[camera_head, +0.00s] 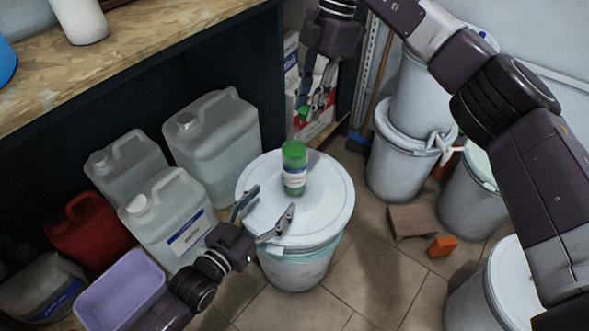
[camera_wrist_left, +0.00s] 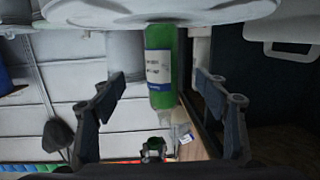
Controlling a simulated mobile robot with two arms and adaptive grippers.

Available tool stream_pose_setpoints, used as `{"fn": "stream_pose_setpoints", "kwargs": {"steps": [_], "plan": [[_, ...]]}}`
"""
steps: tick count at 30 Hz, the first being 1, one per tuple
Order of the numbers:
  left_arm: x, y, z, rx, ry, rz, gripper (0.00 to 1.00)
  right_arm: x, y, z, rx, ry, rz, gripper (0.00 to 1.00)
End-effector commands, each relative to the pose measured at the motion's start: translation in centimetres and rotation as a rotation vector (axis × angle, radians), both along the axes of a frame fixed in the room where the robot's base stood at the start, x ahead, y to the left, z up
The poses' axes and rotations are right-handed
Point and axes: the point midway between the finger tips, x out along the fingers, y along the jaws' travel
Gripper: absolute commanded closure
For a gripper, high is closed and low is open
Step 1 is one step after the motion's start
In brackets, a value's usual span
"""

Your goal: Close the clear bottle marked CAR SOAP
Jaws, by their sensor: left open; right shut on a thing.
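A clear bottle with green contents (camera_head: 293,168) stands upright on the white lid of a drum (camera_head: 258,217); its label is too small to read. In the left wrist view the bottle (camera_wrist_left: 161,65) appears upside down between my finger lines, with a pale neck and no cap visible on it. My left gripper (camera_head: 267,203) is open, in front of the bottle and not touching it. My right gripper (camera_head: 312,98) is shut on a small green piece (camera_head: 303,113), likely a cap, above and behind the bottle.
White jugs (camera_head: 170,214), a red can (camera_head: 88,236) and a purple tub (camera_head: 120,290) stand at left. A wooden bench (camera_head: 150,45) is at upper left. White drums (camera_head: 400,165) stand at right. A wood block (camera_head: 412,221) and an orange piece (camera_head: 443,246) lie on the floor.

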Motion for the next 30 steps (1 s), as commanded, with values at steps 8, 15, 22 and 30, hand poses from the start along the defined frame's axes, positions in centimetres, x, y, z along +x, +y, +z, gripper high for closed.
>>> {"fn": "stream_pose_setpoints", "kwargs": {"steps": [8, 15, 22, 30], "plan": [[0.7, 0.2, 1.1, -0.040, -0.079, -0.023, 0.33, 0.9, 1.9, 1.3, -0.001, -0.002, -0.448, 0.83], [0.9, 0.4, 1.4, -0.052, -0.103, -0.029, 0.33, 1.2, 2.5, 1.7, -0.002, 0.001, -0.592, 0.83], [0.9, 0.4, 1.4, -0.054, -0.104, -0.029, 0.33, 1.2, 2.5, 1.7, -0.003, 0.002, -0.597, 0.83], [1.9, -0.3, 1.4, -0.054, -0.104, -0.028, 0.33, 1.2, 2.5, 1.7, -0.003, 0.002, -0.596, 0.83]]}}
